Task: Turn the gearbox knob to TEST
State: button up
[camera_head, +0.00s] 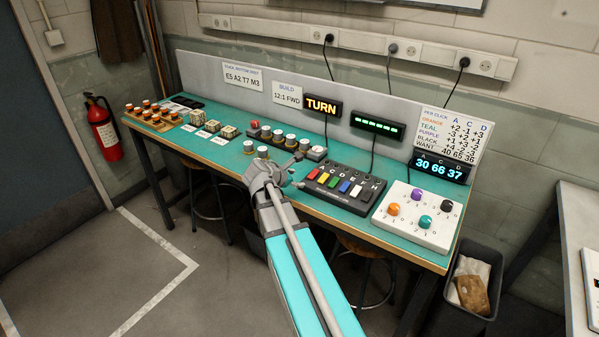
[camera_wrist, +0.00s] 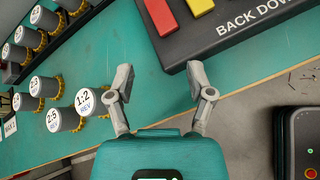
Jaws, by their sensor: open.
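My gripper (camera_head: 299,171) is open and empty above the front part of the teal bench, left of the colour-key panel. In the wrist view its two fingers (camera_wrist: 160,88) are spread over bare bench. A dark gear unit (camera_head: 279,143) with a red button (camera_head: 254,124) and several white-topped gear modules stands behind my gripper. A small grey part and a pale box (camera_head: 316,153) sit at its right end. Which part is the gearbox knob, and where it points, is too small to tell. The wrist view does not clearly show a knob.
Two loose gear modules, marked 1:2 (camera_wrist: 88,102) and 2:5 (camera_wrist: 63,118), stand left of my fingers. The key panel (camera_head: 337,191) lies close on the right. A white box with coloured knobs (camera_head: 418,222) is farther right. A lit TURN sign (camera_head: 321,106) stands behind.

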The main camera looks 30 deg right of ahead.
jog(key=s+a+f+m+g+y, duration=0.1)
jog(key=s+a+f+m+y, duration=0.1)
jog(key=a, duration=0.7)
jog(key=s+a+f+m+g+y, duration=0.1)
jog(key=s+a+f+m+y, duration=0.2)
jog(key=a+m, duration=0.6)
jog(key=s+a+f+m+y, duration=0.3)
jog(key=s+a+m+y, duration=0.2)
jog(key=s+a, duration=0.3)
jog(key=shift+a+g+y, duration=0.4)
jog(key=shift+a, duration=0.85)
jog(key=shift+f, duration=0.1)
jog(key=shift+c, duration=0.2)
